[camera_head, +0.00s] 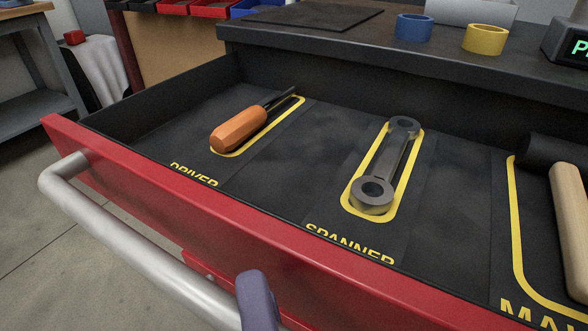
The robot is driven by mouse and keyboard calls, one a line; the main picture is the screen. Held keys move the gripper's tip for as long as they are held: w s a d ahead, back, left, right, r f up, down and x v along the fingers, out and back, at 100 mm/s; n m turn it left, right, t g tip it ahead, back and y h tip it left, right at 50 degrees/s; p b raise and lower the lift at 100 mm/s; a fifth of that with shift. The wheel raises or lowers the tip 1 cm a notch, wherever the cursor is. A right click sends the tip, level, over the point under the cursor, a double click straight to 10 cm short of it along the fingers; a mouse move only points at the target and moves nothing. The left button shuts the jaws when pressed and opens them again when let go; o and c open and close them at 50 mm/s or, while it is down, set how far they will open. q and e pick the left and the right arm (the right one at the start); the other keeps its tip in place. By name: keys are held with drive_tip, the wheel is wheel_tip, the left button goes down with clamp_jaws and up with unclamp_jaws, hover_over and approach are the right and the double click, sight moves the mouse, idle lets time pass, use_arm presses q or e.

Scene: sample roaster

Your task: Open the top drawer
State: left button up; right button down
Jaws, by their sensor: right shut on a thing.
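The top drawer has a red front (190,200) and a dark lined inside, and it stands pulled well out from the cabinet. Its silver bar handle (130,250) runs along the front. My right gripper (255,305) shows at the bottom edge as a purple-grey finger over the handle. It is shut on the handle; the rest of it is out of frame. In the drawer lie an orange-handled driver (240,130), a grey spanner (388,165) and a mallet with a wooden handle (571,225), partly cut off. My left gripper is not in view.
The dark cabinet top (330,45) holds a blue ring (413,28), a yellow ring (485,40) and a display box (570,40). Red and blue bins (210,8) stand behind. A grey shelf bench (35,105) is at the left. Floor left of the drawer is clear.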

drive_tip(key=shift+s+a, duration=0.4)
drive_tip(key=shift+s, duration=0.2)
drive_tip(key=c, duration=0.7)
unclamp_jaws()
drive_tip(key=p+v, duration=0.1)
drive_tip(key=v, duration=0.9)
